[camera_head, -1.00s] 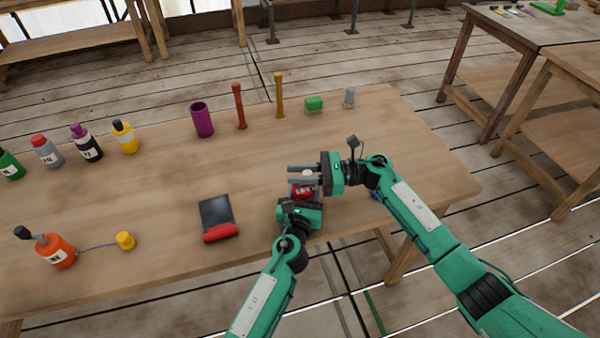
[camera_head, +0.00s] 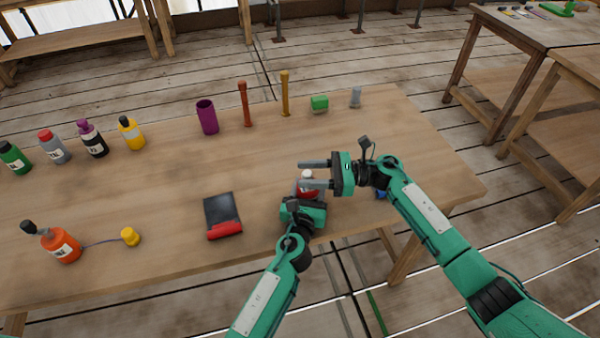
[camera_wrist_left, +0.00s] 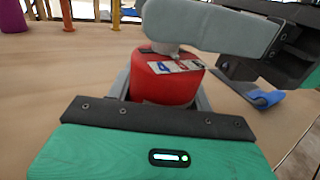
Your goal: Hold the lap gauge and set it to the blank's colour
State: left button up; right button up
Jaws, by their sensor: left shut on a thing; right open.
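A red round body with a pale knob on top, probably the lap gauge (camera_head: 304,191), is held upright in my left gripper (camera_head: 302,204) near the table's front edge. In the left wrist view the red gauge (camera_wrist_left: 165,83) sits between the left jaws, with a white label bearing blue and red marks. My right gripper (camera_head: 302,174) is open, with its fingers pointing left above the gauge. The knob shows close to these fingers, and I cannot tell whether they touch it. One right finger (camera_wrist_left: 205,27) hides part of the gauge's top. I cannot tell which thing is the blank.
A dark plate with a red edge (camera_head: 224,215) lies left of the grippers. Behind stand a purple cup (camera_head: 207,117), red and yellow posts, a green block (camera_head: 319,103) and a grey cylinder (camera_head: 355,97). Several bottles stand left. A blue item (camera_head: 381,195) lies partly behind my right arm.

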jog(key=d, duration=0.9)
jog(key=shift+w+d, duration=0.25)
pick_arm(q)
jog(key=o, duration=1.1)
jog(key=shift+s, duration=0.1)
